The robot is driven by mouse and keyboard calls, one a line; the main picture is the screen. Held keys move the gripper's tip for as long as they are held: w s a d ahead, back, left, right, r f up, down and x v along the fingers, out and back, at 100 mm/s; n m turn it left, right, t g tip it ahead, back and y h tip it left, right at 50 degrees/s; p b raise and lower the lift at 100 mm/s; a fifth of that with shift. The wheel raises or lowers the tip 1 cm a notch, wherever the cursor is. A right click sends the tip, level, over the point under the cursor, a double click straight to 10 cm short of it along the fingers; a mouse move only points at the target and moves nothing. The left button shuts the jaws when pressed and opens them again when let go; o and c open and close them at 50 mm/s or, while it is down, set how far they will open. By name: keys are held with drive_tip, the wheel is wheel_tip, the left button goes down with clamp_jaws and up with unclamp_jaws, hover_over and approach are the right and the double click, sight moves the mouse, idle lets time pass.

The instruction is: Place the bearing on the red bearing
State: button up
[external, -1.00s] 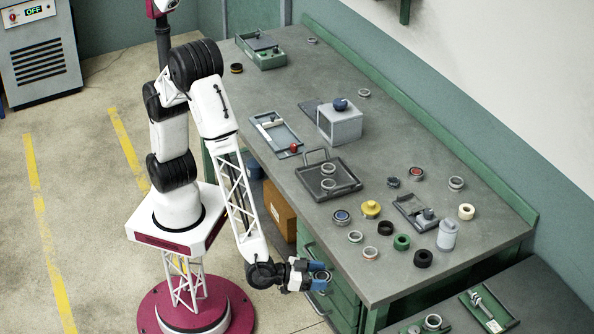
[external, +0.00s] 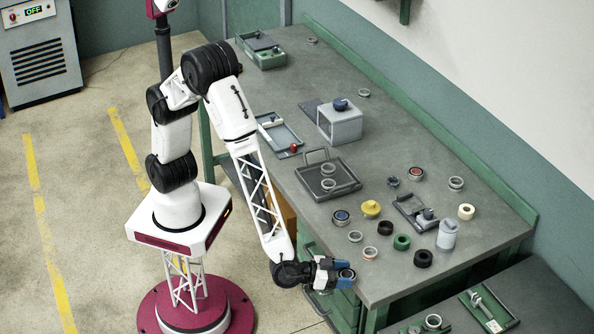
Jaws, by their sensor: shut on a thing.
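My gripper (external: 339,274) is low at the front edge of the workbench, in front of the drawers in the picture. Its blue-tipped fingers are shut on a small metal bearing (external: 346,274), which the fingers partly hide. A bearing with a red centre (external: 416,173) lies flat on the bench, well up and right of my gripper.
Several rings and bearings lie around, among them a blue-centred one (external: 341,217), a green one (external: 402,242) and a black one (external: 423,258). A yellow part (external: 371,208), a grey cylinder (external: 447,234) and a dark tray (external: 345,191) also stand on the bench (external: 450,150).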

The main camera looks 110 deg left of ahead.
sight(353, 274)
drive_tip(key=x, duration=0.4)
drive_tip(key=r+x, duration=0.1)
drive_tip(key=x, duration=0.1)
drive_tip(key=shift+w+a+r, duration=0.1)
drive_tip(key=shift+w+a, duration=0.05)
drive_tip(key=shift+w, duration=0.2)
drive_tip(key=shift+r+x, duration=0.2)
drive_tip(key=shift+x, duration=0.7)
drive_tip(key=shift+r+x, duration=0.25)
drive_tip(key=shift+x, duration=0.7)
drive_tip(key=shift+f, duration=0.15)
drive_tip(key=o, duration=1.2)
drive_tip(key=shift+f, duration=0.1)
drive_tip(key=shift+v, duration=3.85)
